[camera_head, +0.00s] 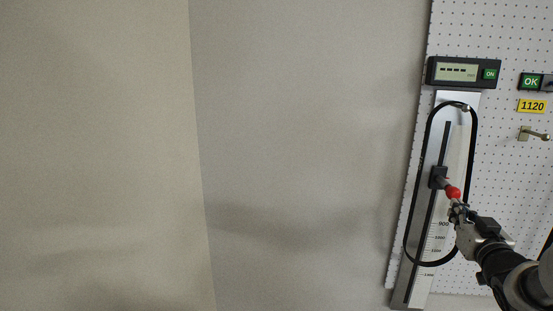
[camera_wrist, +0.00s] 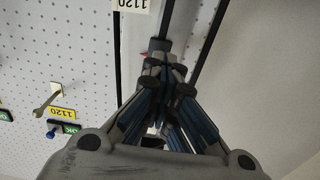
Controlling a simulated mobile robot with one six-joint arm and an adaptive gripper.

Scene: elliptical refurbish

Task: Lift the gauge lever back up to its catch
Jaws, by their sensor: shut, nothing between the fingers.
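The gauge lever is a black block (camera_head: 438,177) on the slot of the tall pale gauge plate (camera_head: 461,125), with a short arm ending in a red knob (camera_head: 453,192). The block sits above the printed scale numbers, with slot showing above and below it. My gripper (camera_head: 458,210) is just below the red knob, shut and empty. I cannot tell whether it touches the knob. In the wrist view my shut fingers (camera_wrist: 163,72) point at the gauge, and only a sliver of red shows beside their tips. I cannot make out the catch.
A black belt loop (camera_head: 406,215) hangs from a peg (camera_head: 465,108) over the gauge, around the lever. A display box (camera_head: 458,72) is above. An OK box (camera_head: 531,82), a yellow 1120 label (camera_head: 531,106) and a hook (camera_head: 534,133) are at right on pegboard. Bare wall is left.

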